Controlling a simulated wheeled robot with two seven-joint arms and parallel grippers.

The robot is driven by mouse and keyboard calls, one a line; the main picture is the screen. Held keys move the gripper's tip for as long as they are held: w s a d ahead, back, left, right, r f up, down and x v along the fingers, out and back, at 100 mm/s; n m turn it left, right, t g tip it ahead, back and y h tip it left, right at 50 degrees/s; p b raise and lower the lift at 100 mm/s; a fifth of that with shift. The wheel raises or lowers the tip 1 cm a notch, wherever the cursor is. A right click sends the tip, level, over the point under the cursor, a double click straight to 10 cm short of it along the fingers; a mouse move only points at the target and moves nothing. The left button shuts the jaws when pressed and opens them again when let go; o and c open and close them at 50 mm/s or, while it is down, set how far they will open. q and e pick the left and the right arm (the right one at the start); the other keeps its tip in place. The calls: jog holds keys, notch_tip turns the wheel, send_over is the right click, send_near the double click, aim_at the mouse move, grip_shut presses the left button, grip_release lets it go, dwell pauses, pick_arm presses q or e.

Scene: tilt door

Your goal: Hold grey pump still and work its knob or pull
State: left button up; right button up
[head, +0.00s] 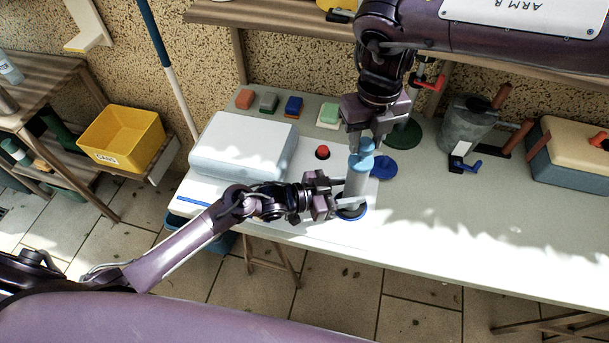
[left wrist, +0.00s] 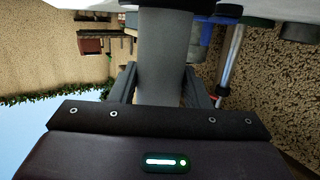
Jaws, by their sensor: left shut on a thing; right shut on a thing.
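The grey pump (head: 355,186) stands upright on the white table, its foot on a dark round base with a blue edge (head: 351,212). A light blue knob or pull (head: 362,160) sits on its top. My left gripper (head: 332,196) is shut on the pump's body from the left. The left wrist view shows the grey cylinder (left wrist: 165,60) between the two fingers (left wrist: 165,90). My right gripper (head: 364,146) comes from above and is shut on the light blue knob. Its fingers partly hide the knob's top.
A red button (head: 322,152) and a pale blue-white box (head: 244,146) lie left of the pump. A blue disc (head: 383,167) and a dark green disc (head: 404,134) lie close behind it. A grey jug (head: 466,124) stands further right. The table's front right is clear.

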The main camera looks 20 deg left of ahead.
jog(key=shift+r, duration=0.15)
jog(key=shift+r, duration=4.55)
jog(key=shift+f, duration=5.1)
